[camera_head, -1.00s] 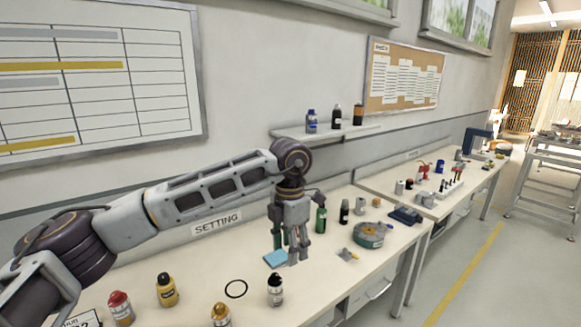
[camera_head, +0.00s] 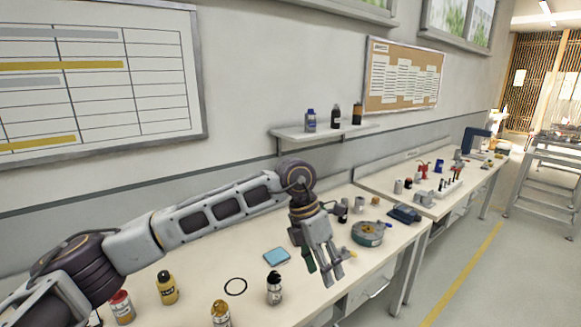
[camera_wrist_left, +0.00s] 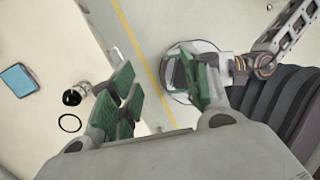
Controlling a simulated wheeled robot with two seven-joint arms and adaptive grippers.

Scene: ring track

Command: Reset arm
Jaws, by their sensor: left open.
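My left gripper (camera_head: 331,277) hangs over the front part of the near workbench in the head view, tilted toward the right. In the left wrist view its green-padded fingers (camera_wrist_left: 160,92) are spread apart with nothing between them. Past the fingers I see the bench edge and the floor with a yellow line. My right gripper is not in the head view. A blue square pad (camera_head: 277,257) lies on the bench left of the left gripper.
A round green and grey device (camera_head: 367,233) sits right of the gripper. Yellow bottles (camera_head: 167,288) and a red-capped bottle (camera_head: 122,308) stand at the near left. A wall shelf (camera_head: 325,131) holds several bottles.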

